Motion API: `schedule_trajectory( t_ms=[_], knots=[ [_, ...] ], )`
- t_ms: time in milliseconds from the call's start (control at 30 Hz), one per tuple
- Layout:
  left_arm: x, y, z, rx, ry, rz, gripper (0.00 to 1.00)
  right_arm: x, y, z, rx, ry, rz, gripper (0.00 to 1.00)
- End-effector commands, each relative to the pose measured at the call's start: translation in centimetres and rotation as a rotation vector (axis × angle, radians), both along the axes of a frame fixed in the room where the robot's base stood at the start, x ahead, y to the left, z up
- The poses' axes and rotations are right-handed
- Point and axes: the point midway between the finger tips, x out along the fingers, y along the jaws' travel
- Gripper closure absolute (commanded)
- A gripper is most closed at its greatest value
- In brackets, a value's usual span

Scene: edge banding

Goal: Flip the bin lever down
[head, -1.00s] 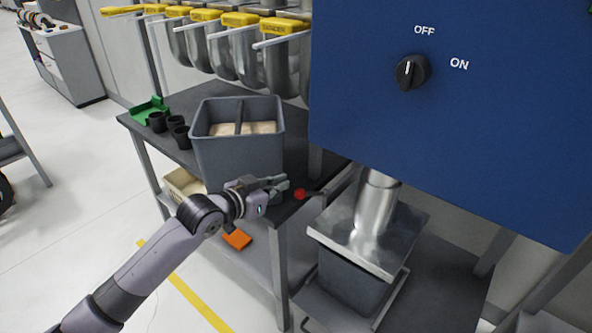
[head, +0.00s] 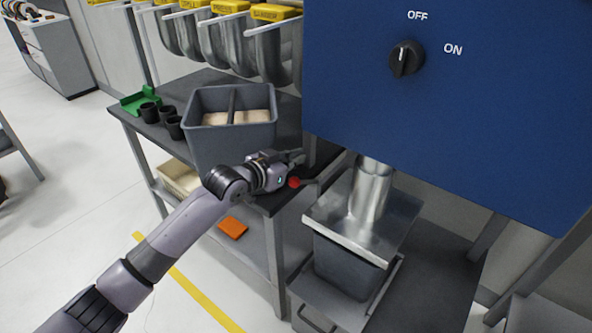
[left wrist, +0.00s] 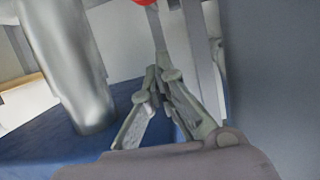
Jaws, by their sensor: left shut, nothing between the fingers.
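The bin lever has a red knob (head: 294,182) at the end of a dark bar beside the metal-lidded bin (head: 350,262). Its red knob also shows at the top edge of the left wrist view (left wrist: 143,2). My left gripper (head: 301,157) is shut and empty, just above and behind the knob in the head view. I cannot tell whether it touches the lever. In the left wrist view the fingertips (left wrist: 157,72) meet below the knob in the picture. My right gripper is not in view.
A grey divided tub (head: 232,117) stands on the dark table left of the lever, close to my left gripper. A blue panel (head: 450,110) with a black knob (head: 406,59) hangs above the bin. A metal pipe (head: 370,190) runs down to the lid.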

Motion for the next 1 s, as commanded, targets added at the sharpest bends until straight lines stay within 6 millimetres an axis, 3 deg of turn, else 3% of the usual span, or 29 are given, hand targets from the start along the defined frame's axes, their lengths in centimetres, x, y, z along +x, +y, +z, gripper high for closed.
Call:
schedule_trajectory(
  t_ms=[167,433,1000],
  knots=[
    [2.3,-1.8,-0.8,0.001,-0.001,0.0,1.0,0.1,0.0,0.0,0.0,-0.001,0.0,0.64],
    [0.6,-0.2,-3.6,0.001,0.001,0.0,1.0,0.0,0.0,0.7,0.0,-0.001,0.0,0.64],
    [0.3,0.0,-4.1,0.001,-0.001,0.0,1.0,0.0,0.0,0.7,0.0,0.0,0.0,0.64]
  ],
)
